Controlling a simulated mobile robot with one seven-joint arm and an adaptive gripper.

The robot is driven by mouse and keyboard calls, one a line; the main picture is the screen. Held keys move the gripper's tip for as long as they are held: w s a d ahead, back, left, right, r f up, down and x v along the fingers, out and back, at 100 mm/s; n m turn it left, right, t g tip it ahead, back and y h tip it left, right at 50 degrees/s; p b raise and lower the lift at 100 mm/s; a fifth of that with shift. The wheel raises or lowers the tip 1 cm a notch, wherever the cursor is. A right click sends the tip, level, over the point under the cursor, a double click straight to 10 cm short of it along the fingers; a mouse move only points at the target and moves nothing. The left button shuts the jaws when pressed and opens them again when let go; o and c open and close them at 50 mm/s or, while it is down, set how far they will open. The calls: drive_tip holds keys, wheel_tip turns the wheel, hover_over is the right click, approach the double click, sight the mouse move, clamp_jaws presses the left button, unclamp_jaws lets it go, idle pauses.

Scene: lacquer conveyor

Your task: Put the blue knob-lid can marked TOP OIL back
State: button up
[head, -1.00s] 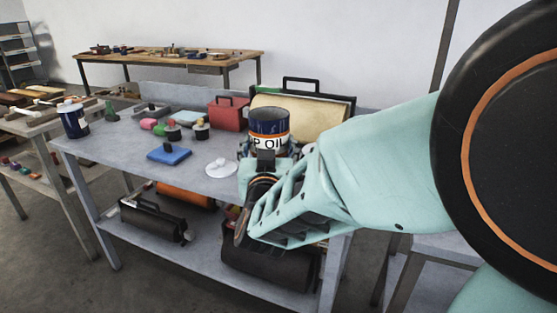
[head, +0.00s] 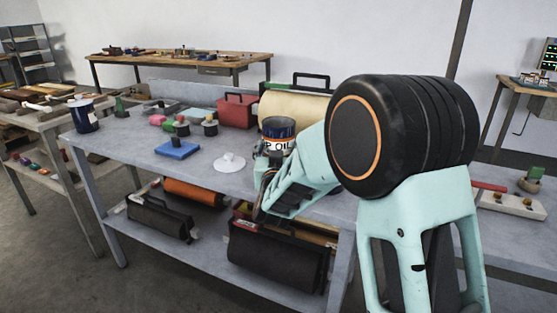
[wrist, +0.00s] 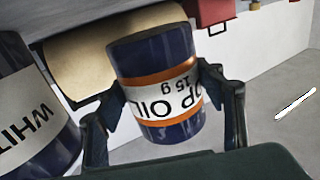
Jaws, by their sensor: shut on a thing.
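The blue can (head: 278,126) with an orange band and a white label is in the head view, near the right part of the grey bench. In the wrist view the can (wrist: 155,62) shows "OP OIL" and "15 g", upside down in that picture. My gripper (wrist: 160,95) is shut on it, one finger on each side. In the head view my gripper (head: 270,158) is at the can's lower part, partly hidden by my arm. I cannot tell whether the can touches the bench.
A larger can marked "WHIT" (wrist: 30,125) stands close beside the held can. A white knobbed disc (head: 229,164), a blue block (head: 177,149) and a red box (head: 237,111) are on the bench (head: 130,150). A cream roll (head: 292,106) lies behind. Another blue-and-white can (head: 83,115) is at left.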

drive_tip(key=shift+w+f+b, duration=0.15)
drive_tip(key=shift+f+b, duration=0.05)
drive_tip(key=shift+f, duration=0.7)
drive_tip(key=shift+w+f+b, duration=0.1)
drive_tip(key=shift+f+b, duration=0.1)
drive_tip(key=shift+f, duration=0.65)
drive_tip(key=shift+f+b, duration=0.2)
drive_tip(key=shift+b, duration=0.1)
drive_tip(key=o, duration=1.6)
drive_tip(key=shift+c, duration=0.2)
drive_tip(key=shift+r, duration=0.1)
drive_tip(key=shift+r+p, duration=0.2)
drive_tip(key=shift+p, duration=0.25)
drive_tip(key=s, duration=0.8)
drive_tip(key=s+p, duration=0.1)
drive_tip(key=s, duration=0.3)
drive_tip(key=shift+d+f, duration=0.1)
drive_tip(key=shift+d, duration=0.15)
